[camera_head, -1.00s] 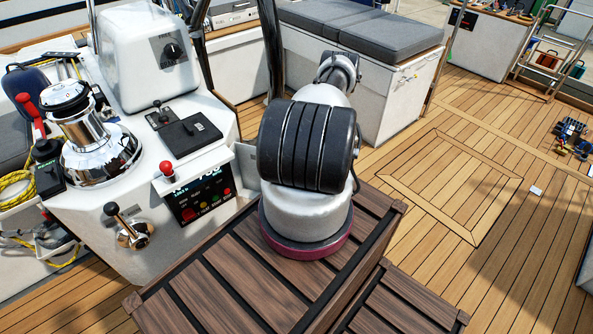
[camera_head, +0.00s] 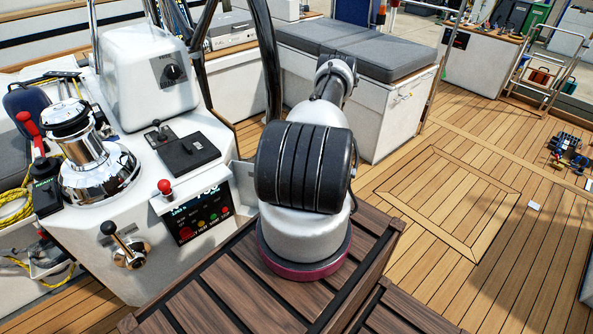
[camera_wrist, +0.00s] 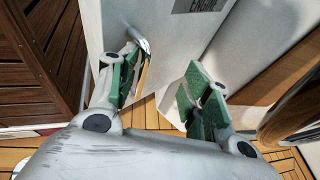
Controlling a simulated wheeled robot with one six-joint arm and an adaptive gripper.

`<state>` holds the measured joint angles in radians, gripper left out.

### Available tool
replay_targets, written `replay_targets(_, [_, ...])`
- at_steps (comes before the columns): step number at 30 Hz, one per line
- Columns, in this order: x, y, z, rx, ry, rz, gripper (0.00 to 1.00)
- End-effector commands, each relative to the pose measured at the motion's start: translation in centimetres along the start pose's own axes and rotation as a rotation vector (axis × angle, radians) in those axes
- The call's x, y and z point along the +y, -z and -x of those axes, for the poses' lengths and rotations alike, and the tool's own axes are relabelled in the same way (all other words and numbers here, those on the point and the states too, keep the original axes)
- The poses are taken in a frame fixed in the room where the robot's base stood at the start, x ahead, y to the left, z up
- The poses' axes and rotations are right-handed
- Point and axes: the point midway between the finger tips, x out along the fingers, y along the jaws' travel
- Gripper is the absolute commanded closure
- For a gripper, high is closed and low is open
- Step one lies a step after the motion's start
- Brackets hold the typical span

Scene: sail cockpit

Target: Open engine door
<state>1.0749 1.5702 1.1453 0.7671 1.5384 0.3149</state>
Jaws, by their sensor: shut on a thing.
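The engine door (camera_wrist: 165,18) is a white panel with a dark label reading as engine at the top of the wrist view. A curved chrome handle (camera_wrist: 141,42) stands out from it. My gripper (camera_wrist: 160,92) has green-padded fingers spread around a gap. The left finger lies against the handle, and the right finger is off to the right of the door's edge. In the head view my arm hides the gripper and the door.
A slatted dark wood step (camera_head: 215,285) lies under my base. The white console (camera_head: 80,235) with a chrome winch (camera_head: 95,165), levers and a button panel (camera_head: 202,212) stands left. A grey-cushioned bench (camera_head: 360,95) is behind. Open teak deck (camera_head: 450,205) lies right.

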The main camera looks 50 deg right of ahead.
Motion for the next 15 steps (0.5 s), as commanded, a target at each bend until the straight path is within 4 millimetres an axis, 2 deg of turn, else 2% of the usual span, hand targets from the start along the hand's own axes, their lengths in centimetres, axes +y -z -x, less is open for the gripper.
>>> replay_targets(1, [-1.2, -0.5, 0.8, 0.001, 0.013, 0.010, 0.69])
replay_targets(8, [-2.7, -0.1, 1.9, 0.003, 0.015, 0.012, 0.49])
replay_targets(11, [-3.3, 0.1, 2.2, 0.004, 0.013, 0.011, 0.70])
replay_targets(15, [-4.0, 0.4, 2.7, 0.003, 0.011, 0.010, 0.70])
